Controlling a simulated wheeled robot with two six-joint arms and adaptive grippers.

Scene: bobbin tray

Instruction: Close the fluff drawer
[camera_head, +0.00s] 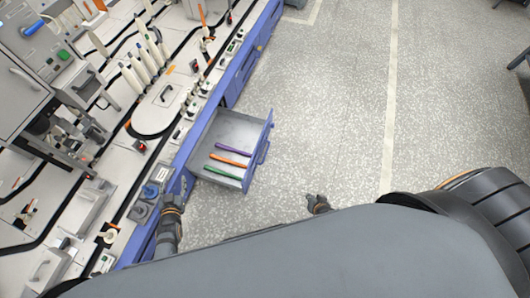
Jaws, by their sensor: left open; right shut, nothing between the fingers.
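The fluff drawer (266,139) stands pulled out of the blue bench front, near the middle of the view. Its front panel is blue and its inside is grey. A purple, an orange and a green strip lie inside it. My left gripper (173,201) is open beside the bench edge, below and left of the drawer, apart from the drawer front. My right gripper (318,203) is shut and empty over the floor, below and right of the drawer. Neither gripper appears to touch the drawer.
The bench top (153,112) on the left carries white bobbins, black tracks, small devices and a grey machine (22,88). A blue knob (151,190) sits near my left gripper. The speckled floor (325,100) right of the drawer is clear, with a pale stripe (391,90).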

